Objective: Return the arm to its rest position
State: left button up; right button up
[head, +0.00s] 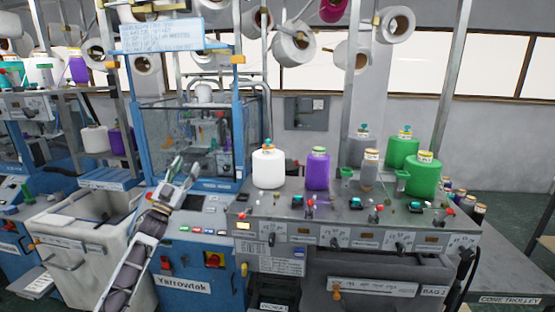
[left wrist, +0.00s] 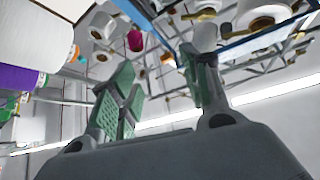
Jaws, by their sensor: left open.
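My left arm comes up from the bottom left in the head view, and its gripper (head: 184,171) is raised in front of the blue knitting machine (head: 190,150). The left wrist view shows the two green-padded fingers (left wrist: 160,95) spread apart with nothing between them. That view looks upward, with hanging cones and frame bars beyond the fingers. My right gripper is in neither view.
A white cone (head: 268,168), a purple cone (head: 317,170) and green cones (head: 423,177) stand on the grey panel bench (head: 340,228). A pale bin (head: 75,235) is left of my arm. White cones (head: 295,42) hang overhead.

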pick_arm(q)
jog(key=w+a+f+n+g+y, duration=0.5)
jog(key=a+f+y, duration=0.3)
jog(key=f+y, duration=0.3)
jog(key=s+d+f+g, duration=0.15)
jog(key=s+f, duration=0.35)
jog(key=f, duration=1.1)
jog(key=s+d+f+n+g+h, duration=0.1)
jog(key=s+f+g, duration=0.35)
jog(key=f, duration=1.05)
jog(key=s+d+f+g, duration=0.15)
jog(key=s+f, duration=0.55)
jog(key=f, duration=0.9)
jog(key=s+d+f+g, duration=0.2)
jog(key=s+f+g, duration=0.1)
jog(key=s+f, duration=1)
jog(key=s+d+f+g, duration=0.2)
jog(key=s+f, duration=0.9)
jog(key=s, duration=0.4)
jog(key=s+d+f+g, duration=0.1)
jog(key=s+f, duration=0.2)
jog(key=s, duration=0.7)
jog(key=s+d+f+g, duration=0.2)
jog(key=s+f, duration=0.1)
jog(key=s, duration=0.8)
jog(key=s+d+f+g+h, duration=0.1)
jog(key=s+d+f+g, duration=0.1)
jog(key=s, duration=0.9)
jog(key=shift+s+f, duration=0.25)
jog(key=shift+f, duration=0.4)
